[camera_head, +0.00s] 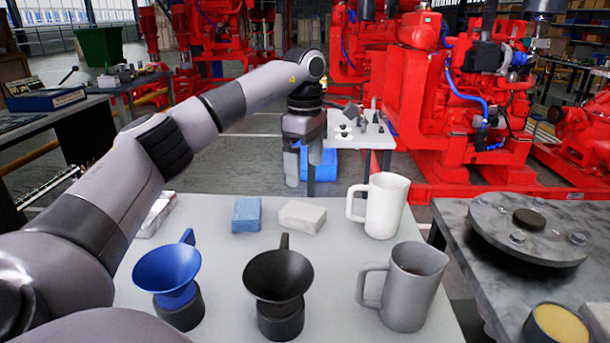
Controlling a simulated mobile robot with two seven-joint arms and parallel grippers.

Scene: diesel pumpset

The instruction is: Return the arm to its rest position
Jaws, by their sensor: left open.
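My left arm (185,135) comes in from the left and reaches forward over the light grey table (225,275). My left gripper (305,183) points down beyond the table's far edge, with its fingers apart and nothing seen between them. It is clear of the things on the table. My right gripper is not in view.
A blue funnel (167,268), black funnel (278,275), white jug (386,206) and grey jug (412,288) stand on the table. A blue block (247,214) and whitish block (302,217) lie behind. A dark workbench (460,245) stands right; red machines (415,105) stand beyond.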

